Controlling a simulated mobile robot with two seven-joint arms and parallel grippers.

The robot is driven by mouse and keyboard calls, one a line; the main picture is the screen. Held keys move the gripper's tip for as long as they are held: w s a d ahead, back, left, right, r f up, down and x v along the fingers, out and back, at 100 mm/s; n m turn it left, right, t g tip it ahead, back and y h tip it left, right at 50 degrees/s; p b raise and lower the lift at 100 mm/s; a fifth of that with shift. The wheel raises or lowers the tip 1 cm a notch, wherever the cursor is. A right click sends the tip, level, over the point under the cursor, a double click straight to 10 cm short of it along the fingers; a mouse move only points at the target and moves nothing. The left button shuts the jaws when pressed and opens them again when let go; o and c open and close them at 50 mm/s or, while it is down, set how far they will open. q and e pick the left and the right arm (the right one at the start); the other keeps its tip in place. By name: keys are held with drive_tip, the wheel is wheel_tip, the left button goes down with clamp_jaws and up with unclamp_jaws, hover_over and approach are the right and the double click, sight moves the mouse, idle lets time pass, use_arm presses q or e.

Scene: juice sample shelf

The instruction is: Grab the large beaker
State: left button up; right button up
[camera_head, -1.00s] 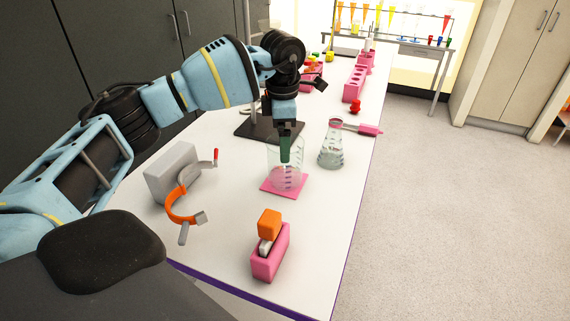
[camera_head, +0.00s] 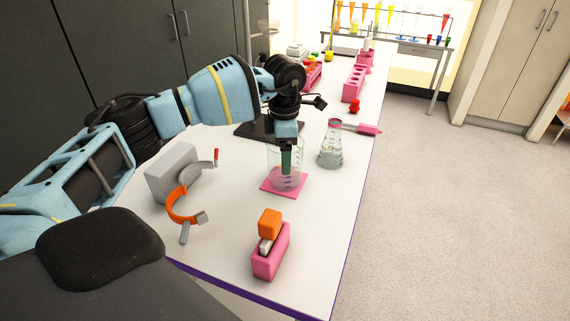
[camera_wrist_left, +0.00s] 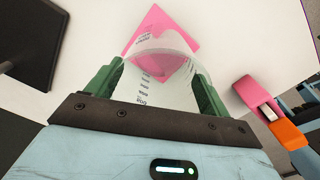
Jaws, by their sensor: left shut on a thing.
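The large clear beaker (camera_head: 297,172) with graduation marks stands upright on a pink square mat (camera_head: 270,187) on the white bench. My left gripper (camera_head: 286,162) reaches down from above to the beaker. In the left wrist view the green fingers of my left gripper (camera_wrist_left: 156,88) sit on either side of the beaker (camera_wrist_left: 160,68), shut on its walls. The pink mat (camera_wrist_left: 187,22) shows behind it there. The beaker's bottom is partly hidden in the head view by the finger. My right gripper is not in view.
A conical flask (camera_head: 330,150) stands just right of the beaker. A grey block (camera_head: 171,172) with an orange clamp (camera_head: 180,208) is at left. A pink holder with an orange-topped item (camera_head: 270,253) is in front. A dark stand base (camera_head: 262,128) lies behind.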

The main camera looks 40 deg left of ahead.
use_arm(q)
drive_tip(key=shift+r, duration=0.2)
wheel_tip(320, 180, up, 10)
drive_tip(key=shift+f, duration=0.2)
idle(1.0)
idle(0.3)
